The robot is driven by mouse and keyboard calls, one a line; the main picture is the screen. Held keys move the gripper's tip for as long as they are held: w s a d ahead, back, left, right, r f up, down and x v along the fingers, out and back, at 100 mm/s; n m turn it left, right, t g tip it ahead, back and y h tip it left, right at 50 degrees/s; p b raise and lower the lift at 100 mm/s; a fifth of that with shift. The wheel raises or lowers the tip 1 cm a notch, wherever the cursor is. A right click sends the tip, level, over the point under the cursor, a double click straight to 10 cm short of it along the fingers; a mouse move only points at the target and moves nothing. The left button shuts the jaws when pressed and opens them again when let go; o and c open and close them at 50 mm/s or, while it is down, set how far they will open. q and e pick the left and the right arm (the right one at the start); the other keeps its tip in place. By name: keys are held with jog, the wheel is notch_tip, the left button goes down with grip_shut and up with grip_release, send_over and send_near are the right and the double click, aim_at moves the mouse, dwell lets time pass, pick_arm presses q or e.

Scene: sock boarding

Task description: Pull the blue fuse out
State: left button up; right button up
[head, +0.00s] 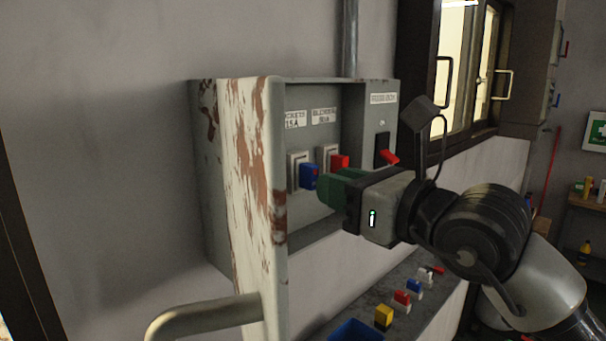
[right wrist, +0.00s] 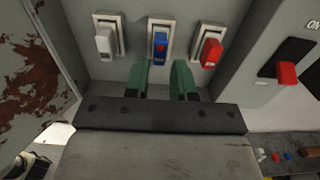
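The blue fuse (head: 309,177) sits in its socket inside the open grey fuse box (head: 325,90). In the right wrist view the blue fuse (right wrist: 160,47) is the middle one of three, between a white fuse (right wrist: 104,41) and a red fuse (right wrist: 211,53). My right gripper (head: 326,187) is in front of the box, its green fingers pointing at the sockets. In the right wrist view the right gripper (right wrist: 161,70) is open, with one finger on each side just below the blue fuse and nothing between them. My left gripper is not in view.
The rusty box door (head: 252,190) stands open at the left, with a bar handle (head: 205,315). A black switch with a red lever (head: 389,157) is right of the sockets. Below, a ledge (head: 350,308) holds several coloured fuses and a blue tray (head: 355,331).

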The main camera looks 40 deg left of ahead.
aim_at(314, 178)
jog(key=shift+w+a, duration=0.15)
jog(key=shift+a, duration=2.4)
jog(key=shift+d+b, duration=0.2)
jog(key=shift+b, duration=0.15)
dwell(0.4)
grip_shut()
